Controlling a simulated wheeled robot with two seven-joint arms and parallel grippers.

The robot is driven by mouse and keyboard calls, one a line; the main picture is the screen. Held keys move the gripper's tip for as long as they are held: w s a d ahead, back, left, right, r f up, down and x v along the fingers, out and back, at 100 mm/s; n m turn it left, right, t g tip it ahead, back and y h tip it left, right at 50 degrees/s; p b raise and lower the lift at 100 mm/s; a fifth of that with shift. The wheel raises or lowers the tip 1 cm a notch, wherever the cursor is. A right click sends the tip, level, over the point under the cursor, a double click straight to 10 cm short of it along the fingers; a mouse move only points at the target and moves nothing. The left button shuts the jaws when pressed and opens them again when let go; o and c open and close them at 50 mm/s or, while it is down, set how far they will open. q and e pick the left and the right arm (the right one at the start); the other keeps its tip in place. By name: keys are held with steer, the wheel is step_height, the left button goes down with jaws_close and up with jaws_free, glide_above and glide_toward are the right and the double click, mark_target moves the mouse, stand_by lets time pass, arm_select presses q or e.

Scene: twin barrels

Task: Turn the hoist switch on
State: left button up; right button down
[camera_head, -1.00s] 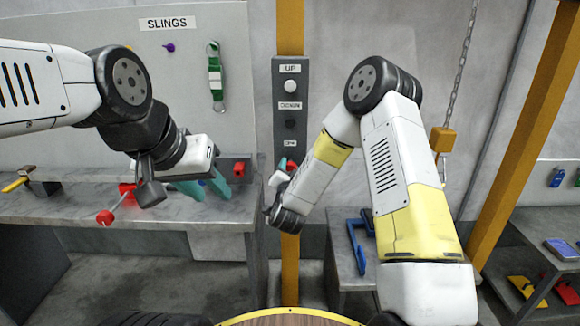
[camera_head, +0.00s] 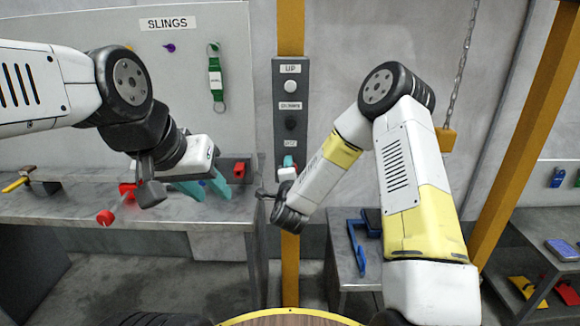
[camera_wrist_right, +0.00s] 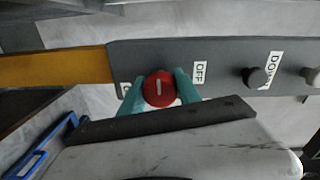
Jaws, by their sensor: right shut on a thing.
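The hoist switch (camera_wrist_right: 158,88) is a round red knob with a white line, on the grey control panel (camera_wrist_right: 225,55). An OFF label (camera_wrist_right: 200,72) sits to its right in the right wrist view; another label on its left is mostly hidden. My right gripper (camera_wrist_right: 158,92) has its teal fingers on either side of the knob, shut on it. In the head view its fingertips (camera_head: 288,164) are at the panel's lower part, with the knob mostly hidden. My left gripper (camera_head: 207,187) is empty, its teal fingers apart, over the left bench.
The panel also carries a white UP button (camera_head: 290,86) and a black DOWN button (camera_head: 291,122). A chain with a yellow block (camera_head: 445,139) hangs at right.

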steer(key=shift+f+m, duration=0.1)
steer(key=shift+m, duration=0.2)
steer(key=c, duration=0.9)
jaws_free()
steer(key=shift+o, duration=0.2)
steer(key=shift+s, duration=0.15)
steer(key=s, duration=0.7)
steer(key=shift+s, duration=0.3)
steer(key=shift+r, duration=0.2)
